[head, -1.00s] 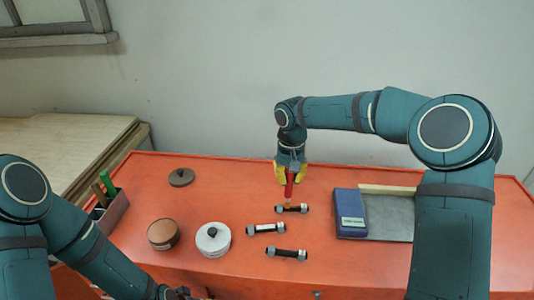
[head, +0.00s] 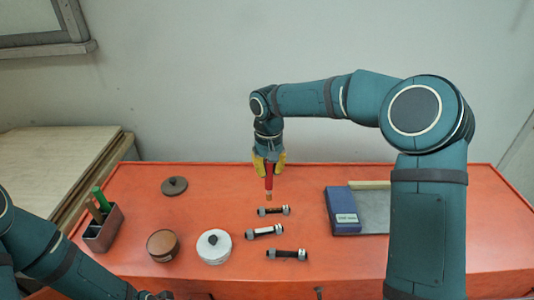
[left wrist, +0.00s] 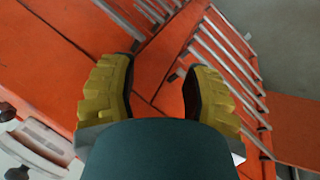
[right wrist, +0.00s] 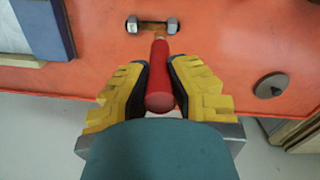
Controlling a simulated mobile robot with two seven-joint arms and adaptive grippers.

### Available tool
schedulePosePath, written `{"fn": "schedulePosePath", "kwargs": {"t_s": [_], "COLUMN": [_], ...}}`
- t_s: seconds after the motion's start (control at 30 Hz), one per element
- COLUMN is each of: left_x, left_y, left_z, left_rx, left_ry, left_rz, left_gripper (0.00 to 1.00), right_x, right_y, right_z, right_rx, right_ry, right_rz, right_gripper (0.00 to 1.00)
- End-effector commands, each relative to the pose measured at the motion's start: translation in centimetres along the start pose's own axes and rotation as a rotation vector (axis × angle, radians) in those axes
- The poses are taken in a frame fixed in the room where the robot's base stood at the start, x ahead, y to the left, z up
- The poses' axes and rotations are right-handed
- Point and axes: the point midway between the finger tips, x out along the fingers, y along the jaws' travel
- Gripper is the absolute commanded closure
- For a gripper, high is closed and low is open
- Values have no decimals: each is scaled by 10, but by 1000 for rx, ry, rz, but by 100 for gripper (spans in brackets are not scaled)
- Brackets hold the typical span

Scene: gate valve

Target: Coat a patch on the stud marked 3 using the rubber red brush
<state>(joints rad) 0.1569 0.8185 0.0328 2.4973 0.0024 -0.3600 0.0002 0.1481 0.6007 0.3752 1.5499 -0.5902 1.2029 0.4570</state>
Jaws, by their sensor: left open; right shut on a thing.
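My right gripper (head: 268,163) is shut on the red brush (head: 268,184), held upright with its tip down. The brush also shows in the right wrist view (right wrist: 160,75). Its tip is just above or behind the farthest stud (head: 273,211); I cannot tell whether they touch. That stud has an orange-brown middle, also in the right wrist view (right wrist: 150,27). A middle stud (head: 264,231) and a near stud (head: 287,254) lie nearby. No stud's number is readable. My left gripper, with fingers apart and empty in the left wrist view (left wrist: 157,85), is low at the left.
A brown pot (head: 162,245) and a white pot with a black knob (head: 213,246) stand left of the studs. A round lid (head: 174,187) lies behind. A grey holder (head: 103,230) with green and brown handles is far left. A blue block (head: 342,210) stands right.

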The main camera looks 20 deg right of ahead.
Motion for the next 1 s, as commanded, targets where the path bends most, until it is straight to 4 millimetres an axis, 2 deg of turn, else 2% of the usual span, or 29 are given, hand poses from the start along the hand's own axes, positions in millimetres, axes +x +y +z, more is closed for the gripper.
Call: {"fn": "schedulePosePath", "kwargs": {"t_s": [0.03,0.33,1.0], "left_x": [-6,-20,-20], "left_y": [2,8,8], "left_z": [-1,-4,-3], "left_rx": [0,3,3], "left_ry": [0,-1,-2], "left_rz": [0,2,2], "left_gripper": [52,52,52], "right_x": [-8,-31,-32], "right_y": [0,4,4], "right_z": [1,4,5], "right_rx": [0,2,2], "right_ry": [1,1,0], "right_rz": [0,1,0], "right_gripper": [100,100,100]}}
